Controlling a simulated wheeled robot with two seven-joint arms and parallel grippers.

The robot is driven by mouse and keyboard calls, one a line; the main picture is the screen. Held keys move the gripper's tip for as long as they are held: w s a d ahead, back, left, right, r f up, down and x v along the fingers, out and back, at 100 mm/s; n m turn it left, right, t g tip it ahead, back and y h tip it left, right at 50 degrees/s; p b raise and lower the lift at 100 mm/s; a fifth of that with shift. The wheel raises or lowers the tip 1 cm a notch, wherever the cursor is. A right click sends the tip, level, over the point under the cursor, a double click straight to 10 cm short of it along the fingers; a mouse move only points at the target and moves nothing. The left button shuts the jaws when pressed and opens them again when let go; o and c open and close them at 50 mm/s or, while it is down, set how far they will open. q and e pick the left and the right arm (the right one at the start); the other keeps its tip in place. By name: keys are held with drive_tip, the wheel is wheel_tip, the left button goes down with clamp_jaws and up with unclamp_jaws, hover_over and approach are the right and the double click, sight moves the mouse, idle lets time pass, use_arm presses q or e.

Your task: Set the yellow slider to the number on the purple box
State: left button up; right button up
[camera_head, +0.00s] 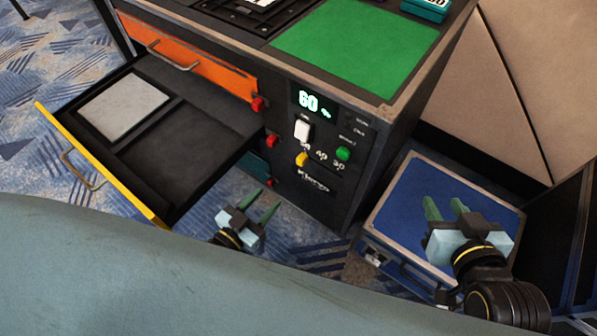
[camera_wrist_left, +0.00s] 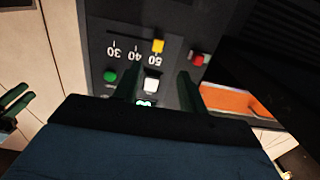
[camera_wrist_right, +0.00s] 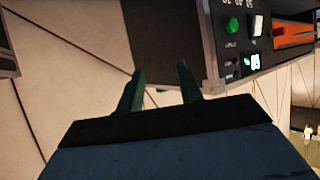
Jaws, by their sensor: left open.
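The yellow slider (camera_head: 301,159) is on the black front panel of the cabinet, under the left end of a scale marked 50, 40, 30. In the left wrist view the yellow slider (camera_wrist_left: 158,46) shows upside down, beside the 50. No purple box is clearly in view. My left gripper (camera_head: 268,203) is open and empty, low in front of the panel, apart from the slider. My right gripper (camera_head: 447,207) is open and empty, in front of the blue case at the right.
A lit display (camera_head: 309,101) reads 60. A white switch (camera_head: 302,130), a green button (camera_head: 343,153) and red knobs (camera_head: 271,140) are near the slider. An open yellow-fronted drawer (camera_head: 100,165) juts out at left. A blue case (camera_head: 400,200) stands at right. A teal box (camera_head: 426,9) is on top.

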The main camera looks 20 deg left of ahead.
use_arm(q)
drive_tip(key=b, duration=0.2)
approach(299, 162)
drive_tip(key=w, duration=0.2)
drive_tip(key=shift+t+h, duration=0.3)
drive_tip(key=b+x, duration=0.1)
drive_tip(key=x, duration=0.3)
drive_tip(key=b+x, duration=0.1)
drive_tip(key=x, duration=0.1)
drive_tip(key=shift+w+d+f+b, duration=0.15)
drive_tip(key=shift+d+f+b, duration=0.2)
drive_tip(key=shift+w+d+r, duration=0.1)
drive_tip(key=shift+w+d, duration=0.05)
drive_tip(key=shift+w, duration=0.35)
use_arm(e)
wheel_tip(299, 162, up, 17)
drive_tip(key=a+t+y, duration=0.2)
drive_tip(key=t+y, duration=0.2)
drive_tip(key=t, duration=0.7)
drive_tip(key=shift+s+a+t, duration=0.25)
drive_tip(key=shift+a+t, duration=0.05)
use_arm(q)
drive_tip(key=shift+c, duration=0.4)
use_arm(e)
drive_tip(key=shift+f, duration=0.1)
use_arm(q)
clamp_jaws()
